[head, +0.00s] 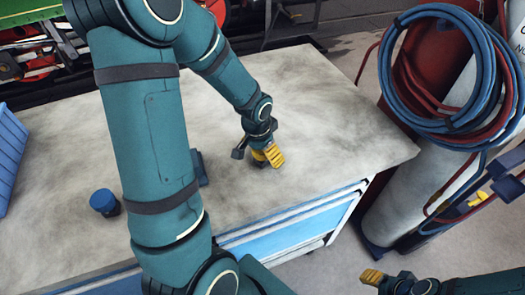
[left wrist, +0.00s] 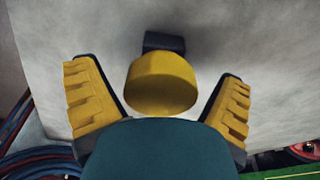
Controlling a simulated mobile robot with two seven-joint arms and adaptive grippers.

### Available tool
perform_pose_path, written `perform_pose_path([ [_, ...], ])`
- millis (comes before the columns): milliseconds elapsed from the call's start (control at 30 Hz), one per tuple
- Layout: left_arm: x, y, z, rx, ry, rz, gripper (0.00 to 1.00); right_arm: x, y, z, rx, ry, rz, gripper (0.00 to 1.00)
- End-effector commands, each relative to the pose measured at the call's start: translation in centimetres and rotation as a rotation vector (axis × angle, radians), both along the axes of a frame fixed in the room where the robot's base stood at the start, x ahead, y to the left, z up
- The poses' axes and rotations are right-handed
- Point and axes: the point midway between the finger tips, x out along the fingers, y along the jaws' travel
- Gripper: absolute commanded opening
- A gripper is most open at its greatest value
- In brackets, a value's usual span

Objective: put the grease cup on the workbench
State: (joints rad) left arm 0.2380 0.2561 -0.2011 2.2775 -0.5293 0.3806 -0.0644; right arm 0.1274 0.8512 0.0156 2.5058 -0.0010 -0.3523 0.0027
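A small yellow round-topped piece with a dark foot, which I take for the grease cup (left wrist: 162,82), is between my left gripper's fingers (left wrist: 156,70) in the left wrist view. Gaps show on both sides of it, so the fingers are spread around it without gripping. In the head view the cup (head: 258,156) appears to stand on the workbench (head: 310,110), partly hidden by the left gripper (head: 259,151). My right gripper (head: 373,277) is at the bottom right, off the bench; only one yellow finger pad shows clearly.
A dark-blue capped pot (head: 104,201) stands on the bench at the left, near a blue bin (head: 9,155). A small blue object (head: 201,169) is half behind my left arm. Gas cylinders with coiled hoses (head: 440,120) stand right of the bench. The bench's right side is clear.

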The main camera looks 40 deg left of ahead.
Motion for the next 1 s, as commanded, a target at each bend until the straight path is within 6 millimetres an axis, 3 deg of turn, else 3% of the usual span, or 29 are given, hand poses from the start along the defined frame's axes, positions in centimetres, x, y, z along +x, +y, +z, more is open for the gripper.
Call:
perform_pose_path([
  [267,0.0,0.0,0.4,0.000,0.000,0.000,0.95,0.0,0.0,0.4,0.000,0.001,0.000,0.47],
  [800,-1.4,0.1,10.2,0.001,-0.004,0.000,0.95,-0.4,0.0,3.1,0.002,0.010,0.001,0.47],
  [1000,-1.7,0.1,11.9,0.001,-0.002,0.000,0.95,-0.2,0.0,3.5,0.001,0.005,-0.002,0.47],
])
